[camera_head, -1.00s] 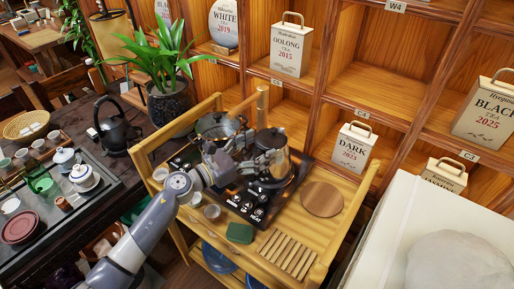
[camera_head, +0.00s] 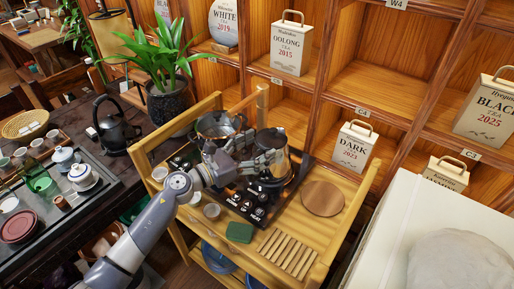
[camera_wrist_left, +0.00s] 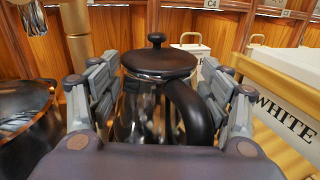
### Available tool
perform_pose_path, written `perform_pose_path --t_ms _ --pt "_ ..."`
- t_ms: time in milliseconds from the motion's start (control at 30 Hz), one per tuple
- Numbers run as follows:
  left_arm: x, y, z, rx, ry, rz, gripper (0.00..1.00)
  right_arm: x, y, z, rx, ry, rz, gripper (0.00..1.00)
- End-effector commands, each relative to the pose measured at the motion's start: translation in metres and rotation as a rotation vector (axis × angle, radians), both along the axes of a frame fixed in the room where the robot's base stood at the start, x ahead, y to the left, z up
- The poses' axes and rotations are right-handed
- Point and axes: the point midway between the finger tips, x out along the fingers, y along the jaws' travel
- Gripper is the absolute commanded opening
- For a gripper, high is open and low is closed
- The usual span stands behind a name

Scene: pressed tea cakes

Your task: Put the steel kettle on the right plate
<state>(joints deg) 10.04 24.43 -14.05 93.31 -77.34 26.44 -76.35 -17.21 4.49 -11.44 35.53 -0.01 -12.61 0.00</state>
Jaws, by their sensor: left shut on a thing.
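The steel kettle (camera_head: 286,166) has a shiny body, dark lid and black handle. It is at the right side of the dark two-plate hob (camera_head: 231,197), over the right plate, which it hides; I cannot tell if it touches the plate. My left gripper (camera_head: 266,157) has its fingers on both sides of the kettle and is shut on it. In the left wrist view the kettle (camera_wrist_left: 158,70) is upright between the fingers (camera_wrist_left: 160,95), its handle towards me. My right gripper is not in view.
A steel pot (camera_head: 213,125) stands at the hob's rear left. A round wooden board (camera_head: 323,199), a green block (camera_head: 239,232) and a slatted rack (camera_head: 288,254) lie on the wooden cart. A potted plant (camera_head: 168,103) and tea shelves (camera_head: 376,92) stand behind.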

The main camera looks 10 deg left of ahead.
Motion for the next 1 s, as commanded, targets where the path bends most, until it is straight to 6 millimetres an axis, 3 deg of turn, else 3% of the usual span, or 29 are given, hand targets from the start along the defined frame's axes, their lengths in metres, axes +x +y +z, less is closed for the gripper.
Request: perform_pose_path --t_ms 467,500,1000 --pt "0.001 0.000 -0.004 -0.004 -0.007 0.001 0.05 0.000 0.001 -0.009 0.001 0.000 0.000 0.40" --pt "0.001 0.000 -0.004 -0.004 -0.006 0.001 0.78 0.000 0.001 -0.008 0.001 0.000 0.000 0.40" --pt "-0.006 0.006 -0.011 0.003 0.004 0.000 0.80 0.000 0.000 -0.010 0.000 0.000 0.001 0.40"
